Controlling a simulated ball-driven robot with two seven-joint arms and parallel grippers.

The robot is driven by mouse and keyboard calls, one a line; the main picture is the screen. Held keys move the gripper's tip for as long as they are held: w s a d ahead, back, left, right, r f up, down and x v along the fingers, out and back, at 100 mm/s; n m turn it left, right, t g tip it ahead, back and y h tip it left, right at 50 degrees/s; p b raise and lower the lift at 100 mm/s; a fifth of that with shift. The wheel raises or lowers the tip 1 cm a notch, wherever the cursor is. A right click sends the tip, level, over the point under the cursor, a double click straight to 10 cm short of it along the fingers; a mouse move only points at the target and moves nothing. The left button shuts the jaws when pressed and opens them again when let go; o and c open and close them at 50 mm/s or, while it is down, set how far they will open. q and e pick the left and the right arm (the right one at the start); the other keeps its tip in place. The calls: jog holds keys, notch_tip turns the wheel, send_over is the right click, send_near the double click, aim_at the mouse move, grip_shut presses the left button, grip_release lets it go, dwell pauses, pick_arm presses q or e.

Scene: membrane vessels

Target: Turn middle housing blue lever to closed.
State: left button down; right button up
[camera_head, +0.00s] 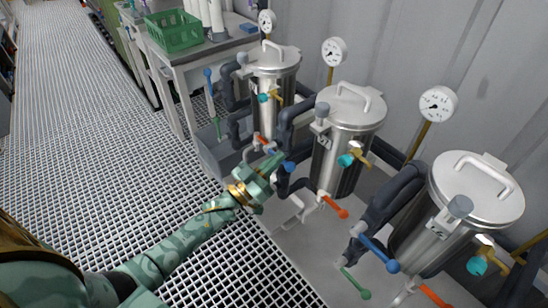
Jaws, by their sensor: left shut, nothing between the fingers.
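The middle housing (335,168) is an upright steel vessel with a handled lid, between two similar vessels. Its blue lever (289,166) shows as a blue end at the vessel's lower left, partly hidden by my left gripper. My left gripper (277,161) is green, shut and empty. Its fingertips are right beside the blue lever's end; I cannot tell whether they touch. A red-orange lever (335,207) sticks out at the foot of the middle housing. My right gripper is not in view.
The right housing (430,223) has its own blue lever (379,254) and green lever (356,284). The left housing (272,92) has an upright blue lever (209,79). Dark pipes run between vessels. A bench with a green basket (174,32) stands behind. The grating floor (90,130) is clear.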

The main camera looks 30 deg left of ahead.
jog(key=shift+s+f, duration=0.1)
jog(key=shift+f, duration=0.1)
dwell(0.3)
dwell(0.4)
